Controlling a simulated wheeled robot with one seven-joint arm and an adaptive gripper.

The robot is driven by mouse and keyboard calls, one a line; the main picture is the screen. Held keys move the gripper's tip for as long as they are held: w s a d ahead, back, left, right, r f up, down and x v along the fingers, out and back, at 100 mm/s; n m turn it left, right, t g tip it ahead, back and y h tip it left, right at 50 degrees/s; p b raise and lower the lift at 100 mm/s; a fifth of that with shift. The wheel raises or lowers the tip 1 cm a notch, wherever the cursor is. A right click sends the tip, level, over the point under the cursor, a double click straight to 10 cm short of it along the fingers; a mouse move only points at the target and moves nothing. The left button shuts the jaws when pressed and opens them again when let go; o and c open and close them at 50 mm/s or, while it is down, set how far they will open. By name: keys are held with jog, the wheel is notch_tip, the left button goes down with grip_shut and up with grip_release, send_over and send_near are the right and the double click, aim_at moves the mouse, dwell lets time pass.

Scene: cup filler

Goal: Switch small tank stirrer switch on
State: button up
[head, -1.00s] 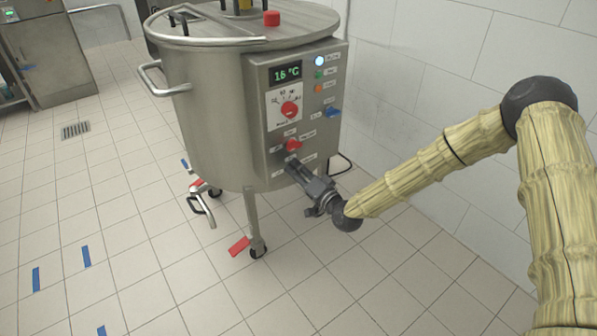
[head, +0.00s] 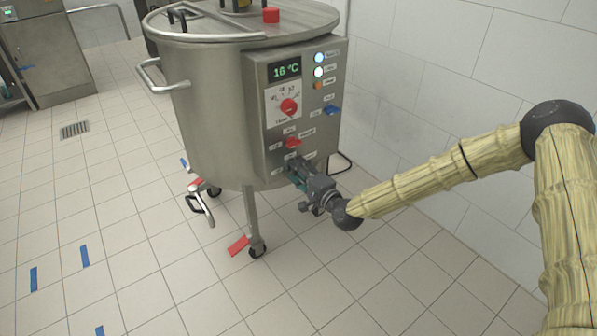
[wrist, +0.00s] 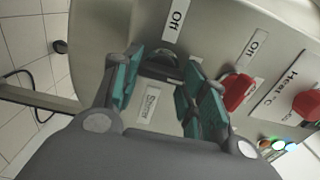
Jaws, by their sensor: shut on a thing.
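The small tank (head: 205,110) is a steel vessel on legs with a control panel (head: 277,140) on its side. My gripper (head: 297,174) is at the panel's lower part, below a red switch (head: 292,142). In the wrist view my gripper (wrist: 163,72) has its teal-lined fingers on either side of a dark switch (wrist: 162,58), and it is shut on it. An "Off" label is above this switch and a label that seems to read "Stirrer" is below it. In the head view my fingers hide the switch.
The panel also carries a red dial (head: 289,106), a blue switch (head: 332,110) and a display (head: 286,70) reading 16 °C. The red switch (wrist: 237,92) sits close beside my right finger. A tiled wall (head: 420,80) stands to the right. The floor at left is open.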

jog(key=shift+f, duration=0.1)
dwell(0.3)
jog(key=o, duration=1)
jog(key=v, duration=1.2)
